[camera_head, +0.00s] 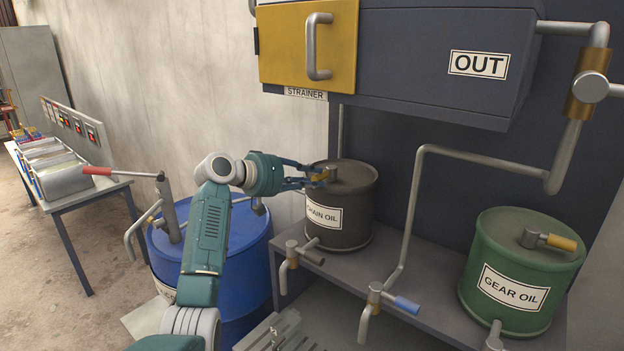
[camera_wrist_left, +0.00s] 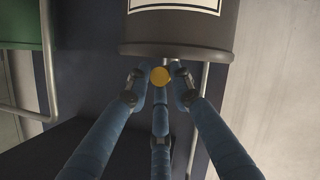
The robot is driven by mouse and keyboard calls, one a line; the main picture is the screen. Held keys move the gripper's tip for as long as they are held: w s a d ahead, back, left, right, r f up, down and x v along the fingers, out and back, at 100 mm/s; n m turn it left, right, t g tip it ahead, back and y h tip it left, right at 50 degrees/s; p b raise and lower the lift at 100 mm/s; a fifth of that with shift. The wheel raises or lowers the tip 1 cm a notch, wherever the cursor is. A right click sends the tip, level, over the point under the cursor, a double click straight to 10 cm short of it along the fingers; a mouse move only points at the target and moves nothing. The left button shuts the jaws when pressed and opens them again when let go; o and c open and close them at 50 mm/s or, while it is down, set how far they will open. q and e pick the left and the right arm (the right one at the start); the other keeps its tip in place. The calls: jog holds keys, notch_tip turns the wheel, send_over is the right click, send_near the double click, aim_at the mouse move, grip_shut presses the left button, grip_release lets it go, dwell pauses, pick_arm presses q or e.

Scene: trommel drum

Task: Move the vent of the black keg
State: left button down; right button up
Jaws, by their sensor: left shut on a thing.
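The black keg (camera_head: 345,222), labelled "CHAIN OIL", stands on the grey bench. Its vent (camera_head: 331,172) is on the lid, with a yellow handle (camera_head: 319,177) pointing left towards my gripper. My left gripper (camera_head: 312,180) reaches in from the left at lid height, its fingers around the yellow handle and shut on it. In the left wrist view, the picture is upside down: the keg (camera_wrist_left: 185,32) is at the top, and the round yellow handle end (camera_wrist_left: 160,76) sits between my blue fingers (camera_wrist_left: 160,90). The fingers partly hide the handle. My right gripper is not in view.
A green "GEAR OIL" keg (camera_head: 510,290) with a yellow-handled vent stands at the right. A blue drum (camera_head: 250,262) is below my left arm. Pipes with taps run along the bench (camera_head: 425,275). The dark strainer housing (camera_head: 430,60) hangs above the keg.

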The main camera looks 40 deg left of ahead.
pick_arm(q)
jog(key=c, duration=1.6)
grip_release()
jog(key=shift+w+a+r, duration=0.1)
jog(key=shift+a+r, duration=0.2)
jog(key=shift+r, duration=0.1)
jog(key=shift+a+f, duration=0.1)
jog(key=shift+f, duration=0.2)
jog(key=v, duration=1.2)
